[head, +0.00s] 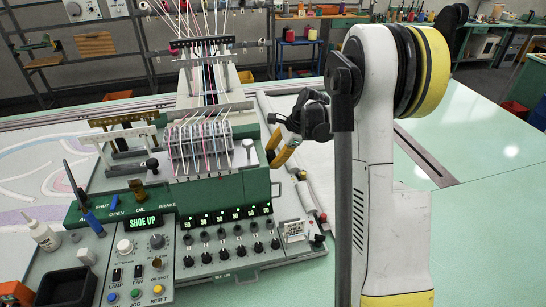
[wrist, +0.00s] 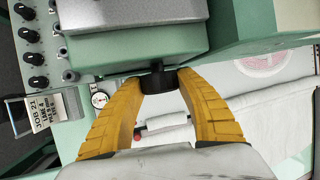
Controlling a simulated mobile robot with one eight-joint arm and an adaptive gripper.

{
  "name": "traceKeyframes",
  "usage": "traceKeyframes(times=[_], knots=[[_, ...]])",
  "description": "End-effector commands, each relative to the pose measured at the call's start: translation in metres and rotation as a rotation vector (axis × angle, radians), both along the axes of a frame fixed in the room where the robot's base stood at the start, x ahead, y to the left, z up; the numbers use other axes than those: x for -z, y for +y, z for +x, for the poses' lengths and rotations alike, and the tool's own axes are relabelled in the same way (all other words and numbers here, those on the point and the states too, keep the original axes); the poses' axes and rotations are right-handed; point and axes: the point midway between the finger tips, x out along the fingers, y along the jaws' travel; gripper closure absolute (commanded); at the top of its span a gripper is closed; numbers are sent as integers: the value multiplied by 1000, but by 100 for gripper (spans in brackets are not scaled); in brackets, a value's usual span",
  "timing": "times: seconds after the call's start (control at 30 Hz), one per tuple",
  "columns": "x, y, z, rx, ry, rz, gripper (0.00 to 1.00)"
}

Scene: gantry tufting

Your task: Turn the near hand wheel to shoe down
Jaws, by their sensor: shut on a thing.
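My gripper (wrist: 160,82) has its two yellow fingers closed on a dark round knob (wrist: 157,77) on the side of the green machine head, which I take to be the near hand wheel. In the head view my gripper (head: 273,150) is at the right side of the tufting machine (head: 228,185). There the wheel is hidden or too small to make out. The green display (head: 143,223) on the front panel reads "SHOE UP".
A control panel (head: 143,266) with knobs and buttons stands at the front left. A "JOB 21" tag (wrist: 40,110) hangs near a small round gauge (wrist: 99,99). A glue bottle (head: 42,235) and a black tray (head: 68,288) are at left. The pale green table (head: 480,140) is clear at right.

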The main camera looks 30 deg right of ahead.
Motion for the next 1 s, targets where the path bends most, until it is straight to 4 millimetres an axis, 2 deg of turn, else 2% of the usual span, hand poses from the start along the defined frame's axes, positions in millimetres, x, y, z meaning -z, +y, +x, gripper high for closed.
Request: traceKeyframes(times=[0.37,1.0], knots=[[5,0,-2,1,-150,-43,88],[12,1,-4,1,-719,-209,88]])
